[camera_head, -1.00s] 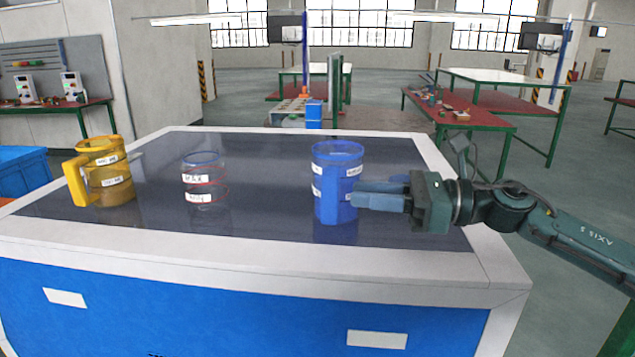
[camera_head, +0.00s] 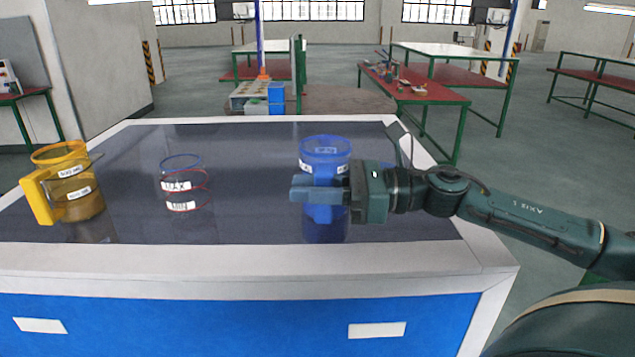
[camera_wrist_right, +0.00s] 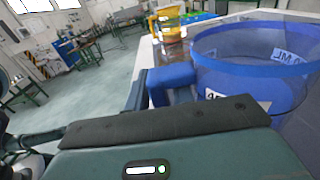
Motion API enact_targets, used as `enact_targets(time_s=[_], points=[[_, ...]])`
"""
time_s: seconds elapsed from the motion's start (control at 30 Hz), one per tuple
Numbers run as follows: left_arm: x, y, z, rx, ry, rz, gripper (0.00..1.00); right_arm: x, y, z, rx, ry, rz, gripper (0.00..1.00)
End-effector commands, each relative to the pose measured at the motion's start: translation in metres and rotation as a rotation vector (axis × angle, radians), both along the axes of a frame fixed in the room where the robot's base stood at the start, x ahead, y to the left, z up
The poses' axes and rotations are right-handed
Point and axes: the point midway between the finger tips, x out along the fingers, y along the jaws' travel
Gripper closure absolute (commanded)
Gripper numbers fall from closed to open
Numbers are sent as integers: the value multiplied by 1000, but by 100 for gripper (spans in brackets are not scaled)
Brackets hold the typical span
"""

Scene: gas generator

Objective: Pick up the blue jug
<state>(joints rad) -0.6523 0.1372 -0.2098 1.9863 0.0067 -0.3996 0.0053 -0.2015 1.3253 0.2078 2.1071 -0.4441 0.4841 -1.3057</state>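The blue jug (camera_head: 326,152) stands upright on the dark tabletop, with white labels. It also shows in the right wrist view (camera_wrist_right: 250,75), its open rim close at the right. Its handle (camera_head: 319,214) faces me and is partly hidden by my right gripper. My right gripper (camera_head: 305,190) lies level across the front of the jug, fingers pointing left at handle height. The handle shows close before the gripper body in the right wrist view. I cannot tell whether the fingers are apart or closed on it. My left gripper is in neither view.
A clear beaker (camera_head: 184,185) with red rings stands left of the jug. A yellow jug (camera_head: 78,190) stands at the far left. The table (camera_head: 250,258) has a raised white border; its surface between these vessels is free.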

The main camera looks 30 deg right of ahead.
Motion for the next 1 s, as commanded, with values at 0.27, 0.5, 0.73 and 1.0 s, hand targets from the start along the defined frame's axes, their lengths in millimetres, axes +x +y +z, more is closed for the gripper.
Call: enact_targets(time_s=[0.27, 0.5, 0.73, 1.0], points=[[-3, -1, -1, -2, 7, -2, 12, 0, 0, 0, 1, -1, 0, 90], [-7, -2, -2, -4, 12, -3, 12, 0, 0, 0, 1, -1, 0, 100], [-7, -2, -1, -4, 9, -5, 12, 0, 0, 0, 1, -1, 0, 100], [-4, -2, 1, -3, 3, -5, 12, 0, 0, 2, -1, -4, 0, 100]])
